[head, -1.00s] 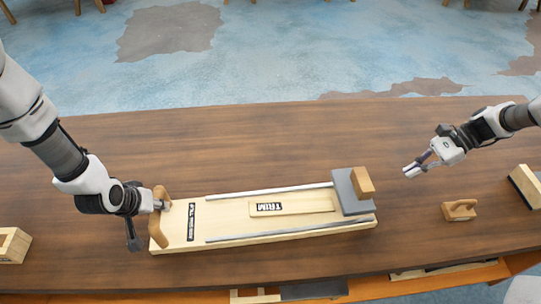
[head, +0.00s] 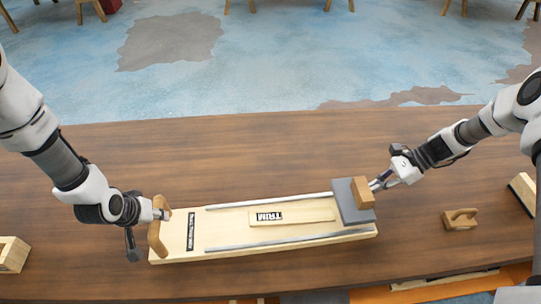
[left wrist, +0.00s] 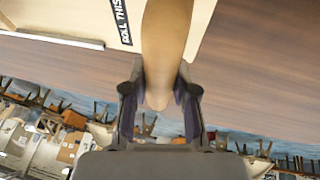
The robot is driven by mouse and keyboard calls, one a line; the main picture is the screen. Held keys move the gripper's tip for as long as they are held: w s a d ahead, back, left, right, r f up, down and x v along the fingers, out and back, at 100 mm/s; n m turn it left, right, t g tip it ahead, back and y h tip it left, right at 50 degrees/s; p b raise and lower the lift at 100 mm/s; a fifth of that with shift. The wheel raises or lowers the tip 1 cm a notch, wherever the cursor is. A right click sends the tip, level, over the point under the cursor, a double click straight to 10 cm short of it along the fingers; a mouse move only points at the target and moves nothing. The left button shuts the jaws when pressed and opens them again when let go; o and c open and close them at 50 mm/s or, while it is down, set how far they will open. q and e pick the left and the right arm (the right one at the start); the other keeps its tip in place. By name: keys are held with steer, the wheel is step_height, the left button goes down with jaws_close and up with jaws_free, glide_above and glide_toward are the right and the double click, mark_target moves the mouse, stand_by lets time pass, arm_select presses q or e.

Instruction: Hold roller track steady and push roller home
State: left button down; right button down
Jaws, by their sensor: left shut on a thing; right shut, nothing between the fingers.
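The roller track (head: 290,239) is a pale wooden board with two metal rails and a "TRIM" label, lying on the table. My left gripper (head: 163,214) is shut on the wooden handle (head: 155,240) at the board's left end; the left wrist view shows the handle (left wrist: 168,45) between both fingers. The roller (head: 345,205), a grey plate with a wooden block (head: 363,192) on it, sits at the right end of the rails. My right gripper (head: 375,184) is shut and empty, its fingertips at the right side of the block. I cannot tell whether they touch.
A small wooden piece with a handle (head: 461,220) lies on the table right of the board. A wooden box (head: 12,254) stands at the left edge, and another block (head: 523,190) at the right edge. The table behind the track is clear.

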steer(key=shift+a, duration=0.2)
steer(key=a, duration=1.4)
steer(key=s+a, duration=0.1)
steer(key=a, duration=0.6)
steer(key=shift+s+a, duration=0.1)
steer(key=shift+a, duration=0.65)
arm_select(q)
steer(key=shift+r, duration=0.1)
arm_select(e)
steer(key=shift+s+a, duration=0.2)
steer(key=shift+a, duration=0.15)
steer(key=shift+f, duration=0.1)
arm_select(q)
steer(key=shift+a, duration=0.15)
arm_select(e)
steer(key=shift+d, duration=0.5)
arm_select(q)
steer(key=shift+w, duration=0.1)
arm_select(e)
steer(key=d, duration=0.1)
steer(key=d+r, duration=0.1)
steer(key=d, duration=0.2)
steer(key=shift+w+r, duration=0.15)
steer(key=shift+w, duration=0.25)
steer(key=v, duration=0.9)
